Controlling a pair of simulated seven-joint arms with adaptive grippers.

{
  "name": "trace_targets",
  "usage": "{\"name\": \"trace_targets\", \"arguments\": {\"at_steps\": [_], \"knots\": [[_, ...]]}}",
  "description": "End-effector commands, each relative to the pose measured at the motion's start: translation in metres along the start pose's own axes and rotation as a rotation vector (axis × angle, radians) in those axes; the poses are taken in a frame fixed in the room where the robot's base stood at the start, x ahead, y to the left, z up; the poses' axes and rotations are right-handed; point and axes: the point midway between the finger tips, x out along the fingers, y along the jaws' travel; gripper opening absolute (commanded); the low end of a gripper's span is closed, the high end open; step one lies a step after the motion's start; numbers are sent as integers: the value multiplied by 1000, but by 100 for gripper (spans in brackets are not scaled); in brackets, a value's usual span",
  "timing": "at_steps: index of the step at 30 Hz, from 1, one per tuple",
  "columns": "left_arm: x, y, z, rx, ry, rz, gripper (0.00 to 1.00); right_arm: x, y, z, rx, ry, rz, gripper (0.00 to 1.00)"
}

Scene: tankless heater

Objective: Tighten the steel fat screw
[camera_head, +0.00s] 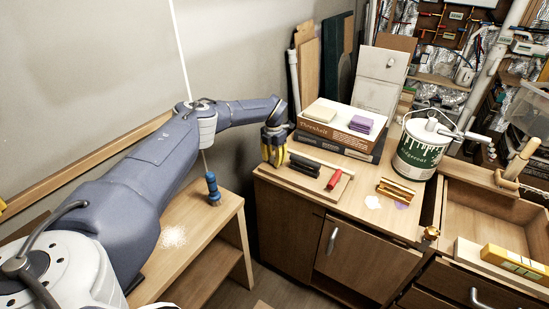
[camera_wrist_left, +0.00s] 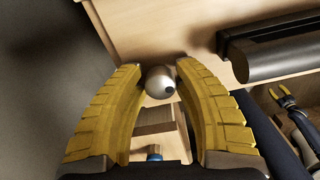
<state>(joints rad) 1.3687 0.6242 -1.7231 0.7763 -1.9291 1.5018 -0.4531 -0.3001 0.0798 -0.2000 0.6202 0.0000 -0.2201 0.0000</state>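The round pale steel head of what looks like the fat screw (camera_wrist_left: 160,82) shows in the left wrist view at the wooden edge of the cabinet top. My left gripper (camera_wrist_left: 161,64) has its two yellow fingers spread on either side of it, with the tips close to the head. I cannot tell whether they touch it. In the head view my left gripper (camera_head: 274,147) points down at the left end of the cabinet top and hides the screw. My right gripper (camera_wrist_left: 284,97) shows small at the right of the left wrist view, its yellow fingers apart and empty.
A black block (camera_head: 304,165) and a red-handled tool (camera_head: 339,180) lie just right of my left gripper. Stacked books (camera_head: 339,127), a green paint can (camera_head: 420,148) and an open drawer (camera_head: 485,212) lie farther right. A blue-handled tool (camera_head: 213,189) stands on the lower bench.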

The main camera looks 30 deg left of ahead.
Motion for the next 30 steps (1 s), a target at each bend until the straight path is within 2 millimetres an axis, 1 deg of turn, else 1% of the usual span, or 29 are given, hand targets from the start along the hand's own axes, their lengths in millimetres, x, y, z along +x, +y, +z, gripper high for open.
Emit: {"name": "trace_targets", "arguments": {"at_steps": [10, 22, 26, 30], "knots": [[0, 0, 0, -25, 0, 0, 31, 0, 0, 0, 0, 0, 0, 44], [0, 0, 0, -422, 0, 0, 31, 0, 0, 0, 0, 0, 0, 44], [0, 0, 0, -498, 0, 0, 31, 0, 0, 0, 0, 0, 0, 44], [0, 0, 0, -525, 0, 0, 31, 0, 0, 0, 0, 0, 0, 44]]}}
